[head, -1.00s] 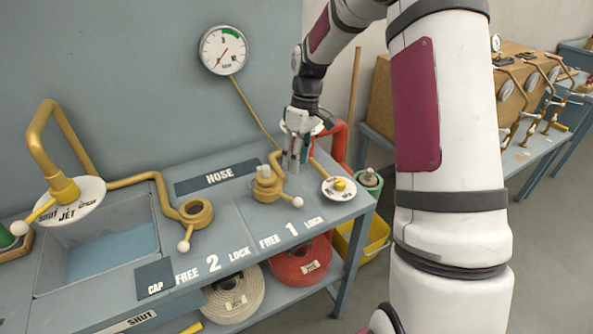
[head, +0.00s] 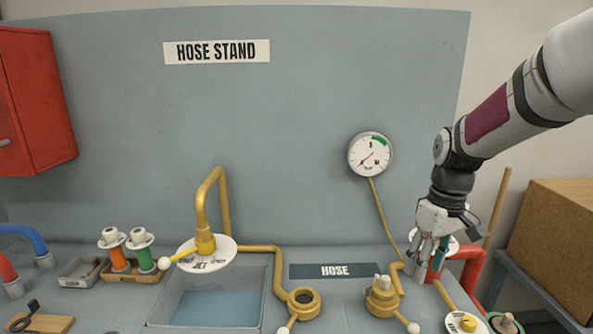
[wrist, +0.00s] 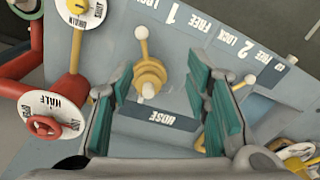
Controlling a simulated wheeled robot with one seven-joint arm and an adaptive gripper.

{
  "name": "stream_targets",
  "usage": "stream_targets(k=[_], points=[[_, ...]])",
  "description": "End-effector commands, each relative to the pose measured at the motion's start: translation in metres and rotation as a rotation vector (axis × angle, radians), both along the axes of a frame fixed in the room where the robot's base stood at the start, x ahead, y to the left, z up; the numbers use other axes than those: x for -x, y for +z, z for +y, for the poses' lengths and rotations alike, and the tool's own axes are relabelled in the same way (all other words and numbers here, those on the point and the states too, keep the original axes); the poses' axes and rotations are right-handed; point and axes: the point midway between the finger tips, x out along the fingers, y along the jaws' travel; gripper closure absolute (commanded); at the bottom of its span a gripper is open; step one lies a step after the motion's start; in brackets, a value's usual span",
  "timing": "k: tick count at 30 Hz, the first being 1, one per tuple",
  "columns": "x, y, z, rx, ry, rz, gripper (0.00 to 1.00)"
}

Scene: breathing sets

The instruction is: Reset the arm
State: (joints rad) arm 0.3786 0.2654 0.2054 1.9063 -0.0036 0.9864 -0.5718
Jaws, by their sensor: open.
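My gripper (head: 428,262) hangs fingers down at the right end of the bench in the head view, beside the red pipe. Its green-padded fingers stand apart and empty in the wrist view (wrist: 165,110). Between them, farther off, lies the yellow hose coupling (wrist: 149,77) with its white-knobbed lever; it also shows in the head view (head: 383,303), left of my gripper. I see no contact between the fingers and anything. The bench top just under the fingertips is partly hidden by the gripper in the head view.
A red pipe (head: 466,268) and a small yellow valve (head: 468,323) are close to my gripper on the right. A gauge (head: 370,155) is on the back panel. A gold spout (head: 205,215) stands over a sink (head: 160,312) at left. The space above the bench middle is free.

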Motion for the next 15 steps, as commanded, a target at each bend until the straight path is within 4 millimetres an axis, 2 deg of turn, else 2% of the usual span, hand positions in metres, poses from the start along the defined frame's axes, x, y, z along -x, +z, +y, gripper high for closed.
stream_targets(k=[1, 6, 10, 15], points=[[0.012, 0.016, 0.007, 0.021, -0.015, -0.024, 0.56], [0.054, 0.055, 0.028, 0.065, -0.089, -0.098, 0.56], [0.088, 0.077, 0.041, 0.080, -0.148, -0.161, 0.56], [0.136, 0.094, 0.056, 0.077, -0.228, -0.245, 0.56]])
